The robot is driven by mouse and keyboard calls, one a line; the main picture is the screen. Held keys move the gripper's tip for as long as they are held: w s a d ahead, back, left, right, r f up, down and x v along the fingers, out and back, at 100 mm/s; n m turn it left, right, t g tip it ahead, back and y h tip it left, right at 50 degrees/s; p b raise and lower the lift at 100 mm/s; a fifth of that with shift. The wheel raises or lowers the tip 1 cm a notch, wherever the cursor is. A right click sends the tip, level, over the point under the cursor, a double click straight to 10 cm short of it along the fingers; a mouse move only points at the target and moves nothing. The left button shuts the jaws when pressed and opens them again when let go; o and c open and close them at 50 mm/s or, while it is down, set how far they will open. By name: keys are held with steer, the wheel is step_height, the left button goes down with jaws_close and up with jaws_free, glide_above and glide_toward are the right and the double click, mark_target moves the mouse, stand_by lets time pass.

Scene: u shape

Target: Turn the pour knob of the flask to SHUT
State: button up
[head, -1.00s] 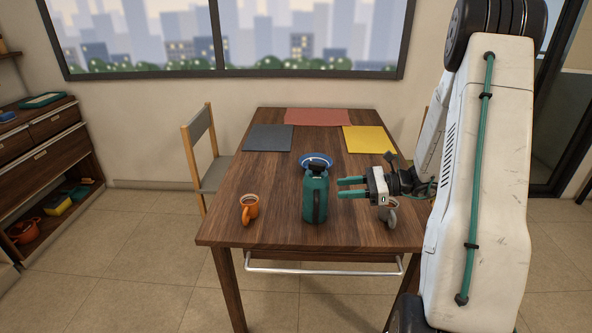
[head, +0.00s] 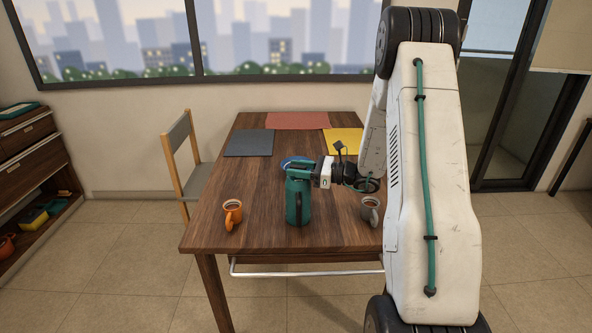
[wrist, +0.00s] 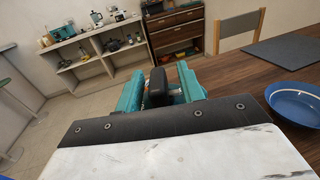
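The teal flask (head: 298,205) stands upright on the wooden table, its dark handle facing my body. My gripper (head: 298,172) is at the top of the flask, reaching in from the right. In the wrist view, the black pour knob (wrist: 157,86) stands between the two teal fingers of my gripper (wrist: 160,88). The fingers look open around the knob, with a small gap showing on the right side. The knob's marks are not readable, and in the head view my gripper hides it.
A blue bowl (wrist: 298,103) is close behind the flask. Placemats lie at the table's far end. A chair (head: 181,160) stands at the left side.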

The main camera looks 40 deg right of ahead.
jaws_close()
steer(key=shift+a, duration=0.25)
steer(key=shift+d, duration=0.15)
steer(key=shift+m+t+h, duration=0.3)
steer(key=m+t+h, duration=0.1)
steer(key=m+h, duration=0.1)
steer(key=h, duration=0.1)
steer(key=m+t+h, duration=0.2)
steer(key=h, duration=0.1)
steer(key=m+t+h, duration=0.1)
steer(key=m+h, duration=0.3)
steer(key=h, duration=0.2)
steer(key=shift+m+h, duration=0.5)
steer(key=shift+h, duration=0.1)
